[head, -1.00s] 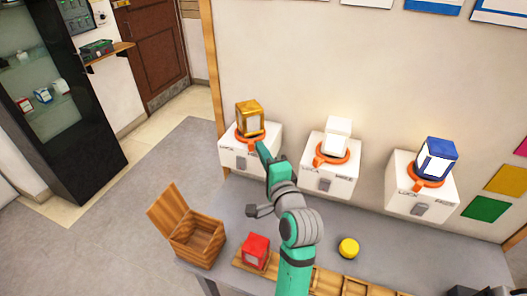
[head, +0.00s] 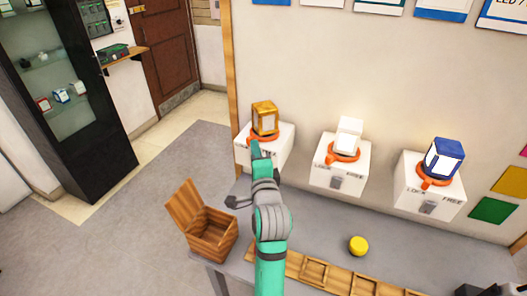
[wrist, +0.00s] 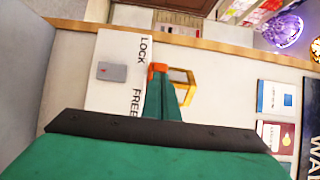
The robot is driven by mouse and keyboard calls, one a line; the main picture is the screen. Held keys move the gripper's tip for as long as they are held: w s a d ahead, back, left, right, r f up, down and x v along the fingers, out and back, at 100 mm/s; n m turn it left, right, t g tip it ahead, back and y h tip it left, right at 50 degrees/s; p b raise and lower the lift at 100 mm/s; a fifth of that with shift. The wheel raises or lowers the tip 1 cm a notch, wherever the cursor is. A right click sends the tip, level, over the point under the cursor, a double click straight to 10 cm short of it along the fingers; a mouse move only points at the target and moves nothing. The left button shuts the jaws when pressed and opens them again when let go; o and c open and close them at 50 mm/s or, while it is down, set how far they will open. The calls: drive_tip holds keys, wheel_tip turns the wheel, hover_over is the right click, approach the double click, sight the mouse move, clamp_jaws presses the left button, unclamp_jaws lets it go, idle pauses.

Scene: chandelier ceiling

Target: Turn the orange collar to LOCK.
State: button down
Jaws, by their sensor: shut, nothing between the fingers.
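Three white boxes carry orange collars, with LOCK lettered left and FREE right. The left collar (head: 265,137) rings the base of a gold block (head: 264,118); the other collars are under a white block (head: 348,134) and a blue block (head: 444,157). My gripper (head: 255,147) is shut and empty at the front of the left box (head: 283,149). In the wrist view its green fingers (wrist: 160,78) reach a small orange part of the collar (wrist: 157,67), between LOCK and FREE and nearer LOCK. Contact looks likely but is hard to tell. The fingers hide much of this collar.
The boxes stand along the wall at the back of a grey table (head: 320,228). An open wooden box (head: 211,240), a yellow disc (head: 358,245) and a wooden compartment tray (head: 313,272) are nearer me. A dark glass cabinet (head: 75,110) stands far left.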

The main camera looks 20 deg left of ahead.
drive_tip(key=shift+a, duration=0.95)
drive_tip(key=shift+w+a+r, duration=0.1)
drive_tip(key=shift+w+a, duration=0.1)
drive_tip(key=shift+a, duration=0.85)
drive_tip(key=shift+a+r, duration=0.1)
drive_tip(key=shift+a, duration=0.2)
drive_tip(key=d, duration=0.1)
drive_tip(key=s+d, duration=0.2)
drive_tip(key=shift+d, duration=0.35)
drive_tip(key=s+a, duration=0.2)
drive_tip(key=s, duration=0.7)
drive_tip(key=shift+s+a, duration=0.35)
drive_tip(key=shift+a, duration=0.05)
drive_tip(key=shift+f, duration=0.2)
